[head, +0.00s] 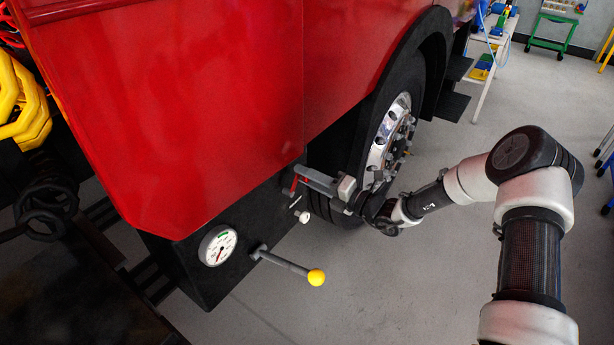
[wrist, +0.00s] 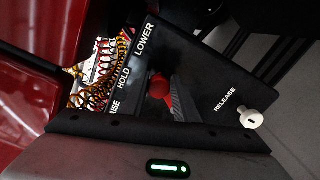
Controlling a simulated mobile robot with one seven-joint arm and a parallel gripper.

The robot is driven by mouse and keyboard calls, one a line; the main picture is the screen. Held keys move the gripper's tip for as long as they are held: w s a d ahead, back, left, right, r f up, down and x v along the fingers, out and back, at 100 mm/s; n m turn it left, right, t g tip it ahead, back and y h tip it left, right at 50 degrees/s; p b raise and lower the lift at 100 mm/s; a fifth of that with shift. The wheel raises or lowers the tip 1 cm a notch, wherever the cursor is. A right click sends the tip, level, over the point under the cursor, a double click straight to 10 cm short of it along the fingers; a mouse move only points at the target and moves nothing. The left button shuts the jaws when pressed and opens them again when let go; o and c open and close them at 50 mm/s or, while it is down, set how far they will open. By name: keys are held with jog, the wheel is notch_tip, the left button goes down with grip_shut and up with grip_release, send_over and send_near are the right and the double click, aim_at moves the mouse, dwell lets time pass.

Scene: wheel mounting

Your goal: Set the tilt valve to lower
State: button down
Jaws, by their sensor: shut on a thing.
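The tilt valve is a lever with a red end on the dark panel under the red truck cab. In the wrist view, its red knob (wrist: 158,85) stands in front of the panel (wrist: 205,75), beside the HOLD and LOWER lettering. The lever's exact setting cannot be told, as the knob stands off the panel. In the head view, my gripper (head: 301,181) reaches in from the right and is shut on the red lever (head: 293,187). The fingers hide most of the lever there.
A white release knob (head: 303,216) sits just below my gripper and also shows in the wrist view (wrist: 250,118). A yellow-knobbed lever (head: 316,277) juts out lower, beside a round gauge (head: 218,245). The truck wheel (head: 385,140) stands close behind my wrist. Open floor lies to the right.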

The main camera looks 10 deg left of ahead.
jog(key=shift+s+a, duration=0.25)
jog(key=shift+s, duration=0.05)
jog(key=c, duration=1.5)
grip_release()
jog(key=shift+o, duration=0.2)
jog(key=shift+w+d, duration=0.1)
jog(key=shift+d, duration=0.1)
jog(key=v, duration=1.7)
jog(key=shift+p, duration=0.35)
jog(key=shift+d, duration=0.1)
